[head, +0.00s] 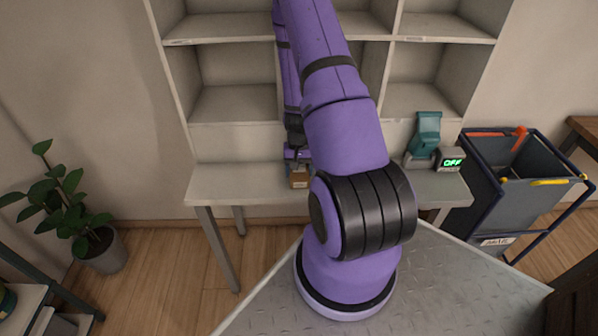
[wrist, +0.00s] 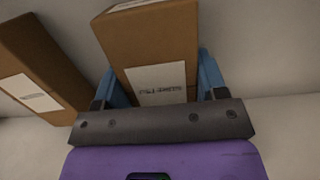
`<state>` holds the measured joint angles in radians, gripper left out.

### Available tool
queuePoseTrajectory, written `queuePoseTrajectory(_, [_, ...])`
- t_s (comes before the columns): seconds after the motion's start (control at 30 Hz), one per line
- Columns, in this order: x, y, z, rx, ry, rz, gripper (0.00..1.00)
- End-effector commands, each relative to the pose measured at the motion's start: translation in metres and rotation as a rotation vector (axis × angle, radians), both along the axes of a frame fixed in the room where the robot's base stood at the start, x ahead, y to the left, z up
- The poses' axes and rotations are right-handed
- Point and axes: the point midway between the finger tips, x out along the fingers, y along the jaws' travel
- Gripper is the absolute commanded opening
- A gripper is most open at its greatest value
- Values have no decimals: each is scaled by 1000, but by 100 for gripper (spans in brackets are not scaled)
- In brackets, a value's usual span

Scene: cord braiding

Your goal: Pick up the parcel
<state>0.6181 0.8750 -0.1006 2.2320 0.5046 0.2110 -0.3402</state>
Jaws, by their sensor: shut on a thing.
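A brown cardboard parcel (wrist: 155,45) with a white printed label stands between the two blue fingers of my gripper (wrist: 160,78) in the wrist view. The fingers are shut on its sides. A second brown box (wrist: 38,70) with a white label is to the left of it, apart from the fingers and tilted in the picture. In the head view my gripper (head: 297,154) is low over the pale table, partly behind my arm. One small brown box (head: 299,178) shows just below it; I cannot tell which of the two it is.
The pale table (head: 240,183) stands against a shelf unit (head: 235,103) with empty compartments. A grey bin cart (head: 515,175) stands further right, a potted plant (head: 100,245) at left.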

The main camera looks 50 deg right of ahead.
Motion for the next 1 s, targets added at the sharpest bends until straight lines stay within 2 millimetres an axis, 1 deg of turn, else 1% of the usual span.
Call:
queuePoseTrajectory(0.27, [0, 0, 4, -1, -1, 0, 42])
queuePoseTrajectory(0.37, [0, 0, 11, -1, -1, 1, 42])
queuePoseTrajectory(0.47, [1, -1, 22, -2, -2, 1, 42])
queuePoseTrajectory(0.57, [1, 0, 39, -3, -3, 1, 42])
queuePoseTrajectory(0.8, [1, 0, 92, -3, -4, 2, 42])
queuePoseTrajectory(1.0, [1, 0, 133, -2, -4, 2, 42])
